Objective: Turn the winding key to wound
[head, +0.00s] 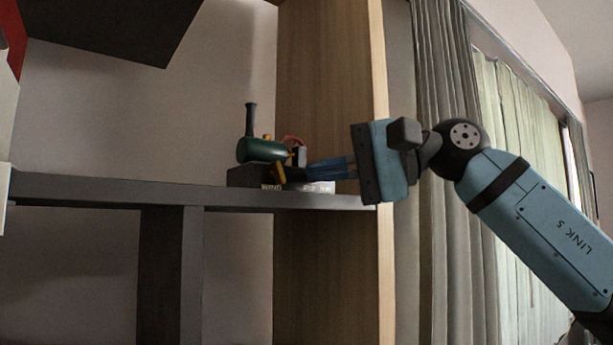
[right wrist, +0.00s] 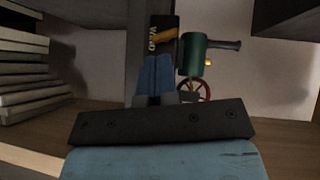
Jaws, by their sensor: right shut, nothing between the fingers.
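A toy steam engine with a green boiler (head: 262,150) and a black chimney stands on a dark base (head: 243,177) on the grey shelf. A yellow-orange lever-like piece (head: 280,172), seemingly the winding key, is on its near side; it also shows in the right wrist view (right wrist: 167,34). Partly legible white lettering is on the base beside it. My right gripper (head: 308,173) comes in from the right, its blue fingers shut and empty. The fingertips (right wrist: 158,58) are close to the yellow piece; I cannot tell whether they touch it. My left gripper is out of view.
The grey shelf (head: 120,190) is clear left of the engine. A wooden upright panel (head: 325,80) stands behind my right gripper. A red flywheel (right wrist: 196,88) sits close beside the fingers. Stacked books or boards (right wrist: 25,75) lie left in the wrist view.

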